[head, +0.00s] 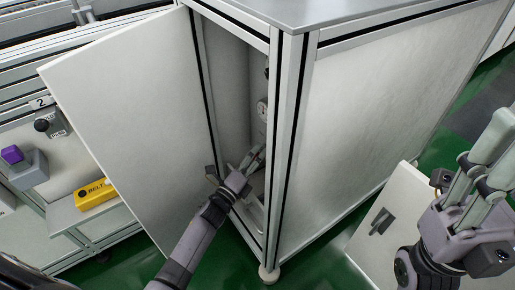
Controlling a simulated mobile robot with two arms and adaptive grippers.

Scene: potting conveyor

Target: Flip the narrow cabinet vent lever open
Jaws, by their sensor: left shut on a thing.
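The narrow cabinet (285,150) stands open in the middle, its white door (125,110) swung out to the left. My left gripper (256,156) reaches through the opening into the lower part of the cabinet. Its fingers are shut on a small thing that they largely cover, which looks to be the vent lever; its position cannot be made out. A round gauge (262,108) sits inside, above the gripper. My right gripper (488,160) is outside the cabinet at the far right, away from the lever; its fingertips do not show clearly.
The cabinet's door edge and front post leave only a narrow gap around my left arm. A white panel with a dark handle (381,221) is at the lower right, beside my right gripper. At left are a yellow BELT box (95,194) and a purple button (12,154).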

